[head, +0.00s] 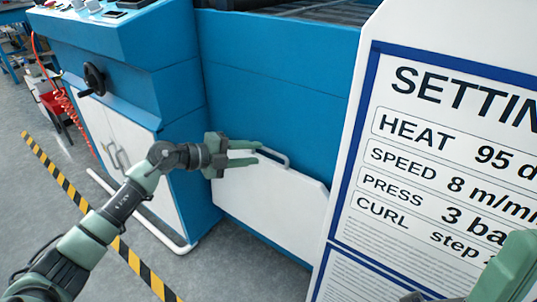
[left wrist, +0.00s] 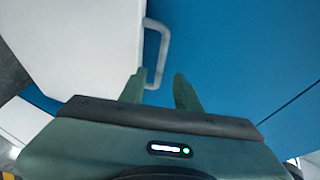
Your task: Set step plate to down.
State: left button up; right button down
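The white plate (head: 270,205) with a grey loop handle (head: 275,154) at its top edge stands upright against the front of the blue machine; I take it for the step plate. My left gripper (head: 257,153) is at the handle with its two fingers apart. In the left wrist view the handle (left wrist: 164,45) runs down toward the gap between the fingertips (left wrist: 160,74), and the white plate (left wrist: 85,45) fills the left side. I cannot tell whether the fingers touch the handle. Of my right arm only a green part shows at the lower right; its gripper is not seen.
A white settings board (head: 440,140) stands close on the right. A blue and white cabinet (head: 150,130) with a black handwheel (head: 93,78) and a low white rail (head: 150,222) is on the left. Grey floor with yellow-black tape (head: 70,190) lies in front.

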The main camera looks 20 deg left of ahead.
aim_at(270, 152)
pick_arm(q)
jog(key=shift+b+x, duration=0.6)
jog(key=shift+x, duration=1.7)
grip_shut()
